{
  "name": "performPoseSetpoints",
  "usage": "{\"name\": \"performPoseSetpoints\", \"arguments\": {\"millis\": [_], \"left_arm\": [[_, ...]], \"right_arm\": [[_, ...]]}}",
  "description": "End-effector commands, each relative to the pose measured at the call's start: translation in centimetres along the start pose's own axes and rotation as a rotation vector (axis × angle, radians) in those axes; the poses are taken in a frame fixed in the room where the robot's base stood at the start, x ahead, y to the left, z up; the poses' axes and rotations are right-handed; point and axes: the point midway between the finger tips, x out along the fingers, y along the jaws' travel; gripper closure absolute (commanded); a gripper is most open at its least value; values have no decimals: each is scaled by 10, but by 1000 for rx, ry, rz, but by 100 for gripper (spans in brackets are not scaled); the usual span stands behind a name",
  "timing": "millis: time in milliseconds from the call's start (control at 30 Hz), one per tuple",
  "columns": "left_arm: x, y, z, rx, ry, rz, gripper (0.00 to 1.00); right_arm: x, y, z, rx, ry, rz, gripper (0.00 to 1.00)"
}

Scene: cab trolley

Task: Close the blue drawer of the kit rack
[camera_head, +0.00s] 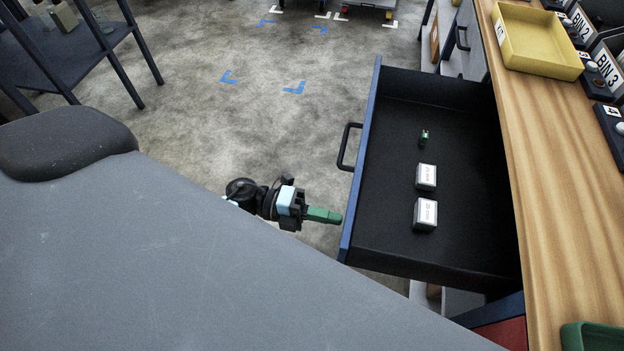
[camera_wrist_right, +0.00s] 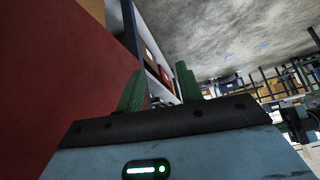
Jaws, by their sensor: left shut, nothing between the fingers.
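The blue drawer (camera_head: 369,110) is pulled out from under the wooden counter in the head view. Its blue front faces left and carries a black handle (camera_head: 347,147). The black inside holds two small labelled boxes (camera_head: 426,176) and a small green part (camera_head: 424,138). My left gripper (camera_head: 340,217) is shut and empty, with its green fingertips close to the outside of the drawer front, below the handle in the picture. I cannot tell whether they touch it. My right gripper (camera_wrist_right: 160,88) shows in the right wrist view, its green fingers apart with nothing seen between them.
The wooden counter (camera_head: 535,150) runs along the right and carries a yellow tray (camera_head: 538,42) and bins. A red panel (camera_wrist_right: 70,85) stands close on the left of the right wrist view. A dark table (camera_head: 65,60) stands at upper left. Concrete floor (camera_head: 220,120) lies open left of the drawer.

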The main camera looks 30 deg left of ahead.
Motion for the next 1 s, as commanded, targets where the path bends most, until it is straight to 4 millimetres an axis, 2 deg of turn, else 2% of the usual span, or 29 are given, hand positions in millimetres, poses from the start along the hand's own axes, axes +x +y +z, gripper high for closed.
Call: {"name": "performPoseSetpoints", "arguments": {"millis": [567,767,1000], "left_arm": [[9,0,0,0,0,-1,100],[34,0,0,1,2,-2,100],[94,0,0,1,2,-2,100]], "right_arm": [[-1,1,2,-1,-5,1,64],[0,1,4,-1,-7,1,64],[4,1,4,-2,-6,0,64]]}}
